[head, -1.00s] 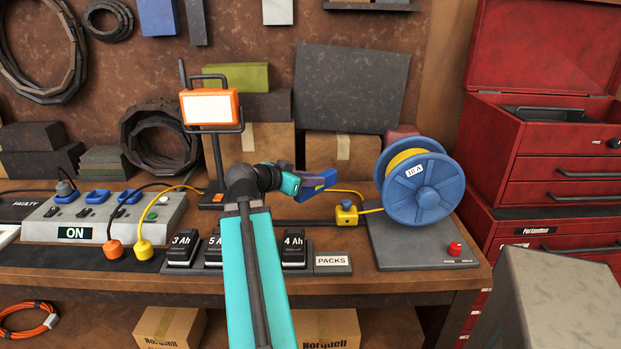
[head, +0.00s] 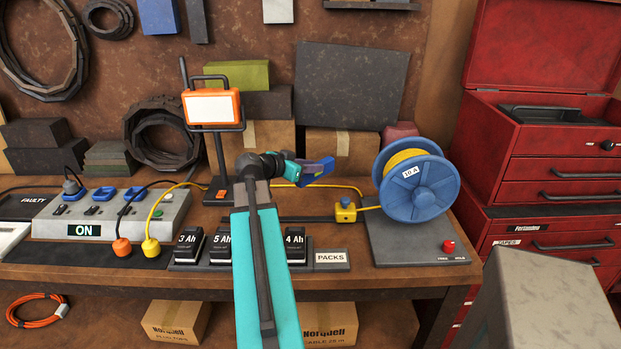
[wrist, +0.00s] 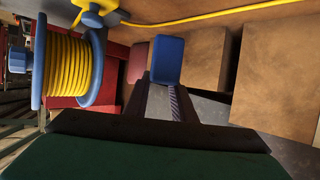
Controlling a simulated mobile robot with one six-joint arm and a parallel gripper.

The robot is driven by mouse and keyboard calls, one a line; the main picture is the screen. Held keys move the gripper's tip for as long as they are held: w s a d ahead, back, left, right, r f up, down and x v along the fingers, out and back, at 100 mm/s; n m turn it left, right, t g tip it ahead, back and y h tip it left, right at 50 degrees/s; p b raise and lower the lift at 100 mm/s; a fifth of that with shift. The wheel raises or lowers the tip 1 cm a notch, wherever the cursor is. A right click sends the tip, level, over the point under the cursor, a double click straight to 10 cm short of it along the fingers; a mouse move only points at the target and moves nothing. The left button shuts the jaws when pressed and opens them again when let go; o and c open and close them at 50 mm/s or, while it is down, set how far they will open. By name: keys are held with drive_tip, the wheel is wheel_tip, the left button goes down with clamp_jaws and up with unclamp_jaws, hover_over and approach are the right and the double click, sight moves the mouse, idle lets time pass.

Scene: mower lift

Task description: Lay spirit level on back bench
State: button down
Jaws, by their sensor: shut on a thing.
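The blue spirit level (head: 322,168) is in my gripper (head: 307,171), a little above the back bench (head: 345,279). It is seen short and nearly end-on in the head view, so its full length does not show. In the wrist view the blue block (wrist: 168,60) sits at the ends of my dark gripper fingers (wrist: 163,101), which are shut on it. The gripper is behind the row of battery packs, in front of the cartons and left of the cable reel. No contact with the bench is visible.
The blue cable reel (head: 416,188) stands to the right on a grey base. A work lamp (head: 212,106) stands to the left. Battery packs (head: 188,245) line the front. A yellow cable and connector (head: 345,212) lie on the bench. Cartons (head: 341,156) stand behind.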

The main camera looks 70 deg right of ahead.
drive_tip(key=w+d+p, duration=0.3)
drive_tip(key=w+d, duration=0.1)
drive_tip(key=d, duration=0.5)
wheel_tip(320, 180, down, 7)
drive_tip(key=p, duration=0.1)
drive_tip(key=shift+s+r, duration=0.2)
drive_tip(key=shift+d, duration=0.1)
idle(0.4)
drive_tip(key=shift+f+p, duration=0.7)
drive_tip(key=shift+f, duration=1.1)
drive_tip(key=shift+d+f+p, duration=0.15)
drive_tip(key=shift+f+p, duration=0.3)
drive_tip(key=shift+f, duration=0.15)
drive_tip(key=shift+f, duration=0.1)
drive_tip(key=c, duration=1.5)
unclamp_jaws()
